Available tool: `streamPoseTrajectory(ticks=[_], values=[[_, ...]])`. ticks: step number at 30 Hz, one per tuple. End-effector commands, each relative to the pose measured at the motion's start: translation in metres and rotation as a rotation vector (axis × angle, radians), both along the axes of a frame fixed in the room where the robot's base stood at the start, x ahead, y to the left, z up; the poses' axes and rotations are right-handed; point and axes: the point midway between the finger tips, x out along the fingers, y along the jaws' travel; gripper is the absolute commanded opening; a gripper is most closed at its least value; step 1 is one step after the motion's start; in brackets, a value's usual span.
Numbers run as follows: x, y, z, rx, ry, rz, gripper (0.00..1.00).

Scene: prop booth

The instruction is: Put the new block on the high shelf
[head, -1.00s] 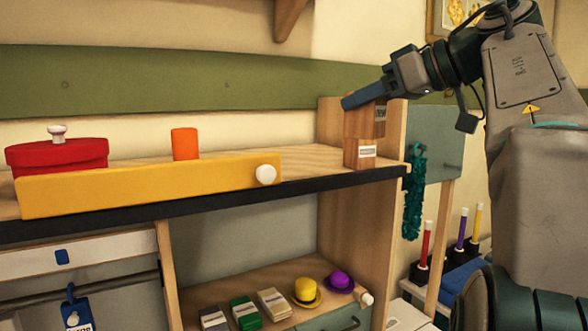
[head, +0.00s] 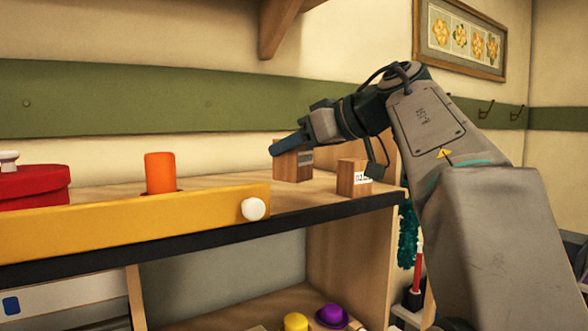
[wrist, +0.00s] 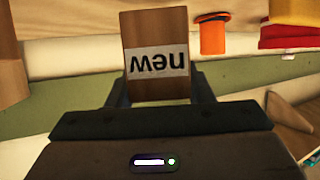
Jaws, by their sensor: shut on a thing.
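The new block (head: 294,167) is a brown wooden block. Its white label reads "new", upside down in the wrist view (wrist: 157,63). My gripper (head: 290,145) is shut on its upper part, with a finger on each side in the wrist view (wrist: 160,92).
An orange cylinder (head: 160,173) and a red lidded box (head: 35,187) stand to the left on the shelf. A long yellow bar (head: 130,218) with a white knob (head: 253,209) runs along the front. A wooden side panel (head: 390,160) closes the right end.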

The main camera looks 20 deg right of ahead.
Motion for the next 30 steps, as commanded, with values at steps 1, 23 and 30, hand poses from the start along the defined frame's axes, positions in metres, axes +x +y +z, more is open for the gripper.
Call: streamPoseTrajectory(ticks=[1,23,30], values=[[0.001,0.001,-0.002,0.0,0.0,0.0,0.2],[0.001,0.0,-0.041,0.001,-0.001,-0.002,0.2],[0.001,0.0,-0.045,0.0,0.0,-0.001,0.69]])
